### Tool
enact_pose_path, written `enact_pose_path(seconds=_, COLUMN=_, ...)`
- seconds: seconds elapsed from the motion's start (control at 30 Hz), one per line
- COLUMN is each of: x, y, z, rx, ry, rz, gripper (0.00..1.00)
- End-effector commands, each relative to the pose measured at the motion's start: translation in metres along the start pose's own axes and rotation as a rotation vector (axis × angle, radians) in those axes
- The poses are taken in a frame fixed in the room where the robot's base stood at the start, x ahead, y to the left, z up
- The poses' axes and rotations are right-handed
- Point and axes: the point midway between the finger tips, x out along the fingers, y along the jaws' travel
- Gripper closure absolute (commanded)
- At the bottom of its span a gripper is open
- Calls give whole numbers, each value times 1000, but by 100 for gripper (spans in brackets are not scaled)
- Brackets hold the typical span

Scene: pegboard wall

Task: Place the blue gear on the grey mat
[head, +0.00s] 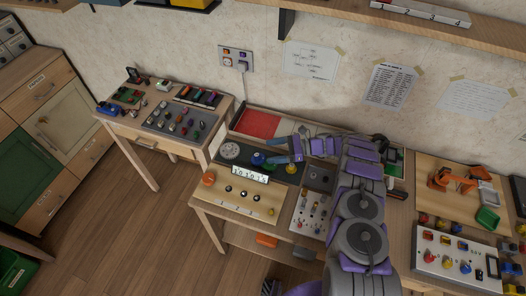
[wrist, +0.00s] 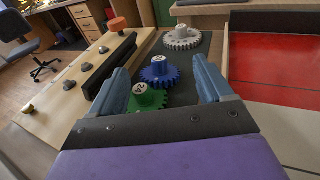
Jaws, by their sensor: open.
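In the head view the blue gear (head: 257,159) is just left of my gripper (head: 280,154). My gripper is open and empty, and in the wrist view its two blue fingers (wrist: 160,66) show on either side of the gears, not closed on any. A pale grey flat area (head: 290,129), possibly the grey mat, lies beside the red area behind the gears, partly hidden by my arm.
A red panel (wrist: 273,68) lies right of the gear board in the wrist view. A wooden board with knobs (head: 240,197) and a white numbered strip (head: 250,174) stand in front of the gears. A switch panel (head: 312,210) is to the right.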

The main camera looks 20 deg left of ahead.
Motion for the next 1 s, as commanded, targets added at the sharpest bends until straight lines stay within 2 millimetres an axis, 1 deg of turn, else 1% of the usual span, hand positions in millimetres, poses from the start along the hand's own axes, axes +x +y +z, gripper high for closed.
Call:
enact_pose_path(seconds=0.03, x=-14, y=0, z=1, rx=-3, ry=2, rz=-3, gripper=20)
enact_pose_path(seconds=0.1, x=-28, y=0, z=0, rx=0, ry=-1, rz=-3, gripper=20)
enact_pose_path(seconds=0.2, x=-46, y=0, z=0, rx=-1, ry=1, rz=-4, gripper=20)
enact_pose_path(seconds=0.3, x=-57, y=0, z=0, rx=-2, ry=0, rz=-2, gripper=20)
enact_pose_path(seconds=0.5, x=-68, y=0, z=2, rx=-2, ry=-1, rz=1, gripper=20)
enact_pose_path(seconds=0.77, x=-69, y=0, z=3, rx=-3, ry=0, rz=1, gripper=20)
enact_pose_path(seconds=0.87, x=-70, y=-2, z=9, rx=-10, ry=5, rz=2, gripper=20)
enact_pose_path(seconds=0.93, x=-71, y=-3, z=19, rx=-22, ry=17, rz=5, gripper=20)
enact_pose_path(seconds=1.0, x=-73, y=-5, z=36, rx=-48, ry=37, rz=9, gripper=20)
